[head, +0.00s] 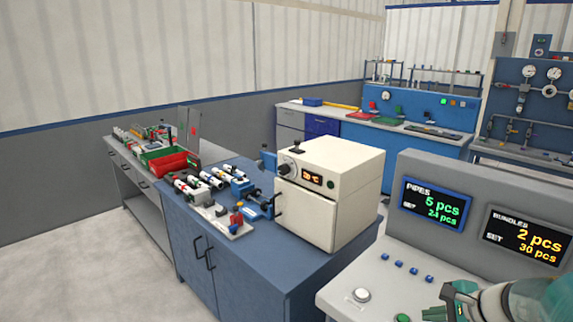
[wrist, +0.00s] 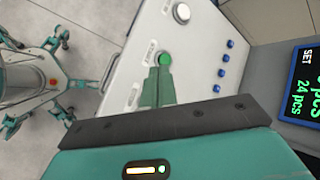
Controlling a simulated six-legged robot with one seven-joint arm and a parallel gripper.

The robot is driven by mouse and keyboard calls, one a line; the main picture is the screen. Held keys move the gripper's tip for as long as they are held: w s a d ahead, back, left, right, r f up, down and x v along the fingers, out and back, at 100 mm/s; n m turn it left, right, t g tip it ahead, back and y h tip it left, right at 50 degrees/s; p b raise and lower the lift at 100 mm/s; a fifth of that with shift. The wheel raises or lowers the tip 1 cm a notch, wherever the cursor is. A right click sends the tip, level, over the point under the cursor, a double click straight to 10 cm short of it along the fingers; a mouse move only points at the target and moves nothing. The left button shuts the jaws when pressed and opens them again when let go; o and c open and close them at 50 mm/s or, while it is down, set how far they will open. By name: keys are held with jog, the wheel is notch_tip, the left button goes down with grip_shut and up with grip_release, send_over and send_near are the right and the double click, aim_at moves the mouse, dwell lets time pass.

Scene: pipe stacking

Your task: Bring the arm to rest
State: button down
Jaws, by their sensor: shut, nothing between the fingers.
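My gripper (wrist: 157,82) shows in the wrist view with its green fingers together and nothing between them. Its fingertips are just short of a green button (wrist: 165,59) on the light grey control panel (wrist: 190,45); I cannot tell whether they touch it. In the head view part of my arm (head: 520,300) is at the bottom right corner, over the front of the console (head: 445,255). The green button (head: 403,317) also shows there, left of the teal gripper parts.
The console has a pipes display (head: 436,203), a bundles display (head: 526,235), a white button (head: 361,294) and small blue buttons. Left of it, a blue cabinet (head: 240,265) carries a cream oven (head: 330,190) and pipe parts. Open floor (head: 90,270) lies at the far left.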

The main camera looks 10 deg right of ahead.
jog(key=s+a+r+n+h, duration=0.1)
jog(key=s+a+r+n, duration=0.1)
jog(key=a+n, duration=0.4)
jog(key=s+a+r+n+g+h, duration=0.1)
jog(key=s+a+r+n, duration=0.2)
jog(key=s+a+n, duration=0.2)
jog(key=s+a+r+n+h, duration=0.1)
jog(key=s+a+r+n, duration=0.2)
jog(key=a+n, duration=0.5)
jog(key=shift+s+a+r+n+g+h, duration=0.15)
jog(key=shift+a+r+n+g+h, duration=0.2)
jog(key=shift+a, duration=0.9)
jog(key=shift+d+f, duration=0.1)
jog(key=shift+d, duration=0.1)
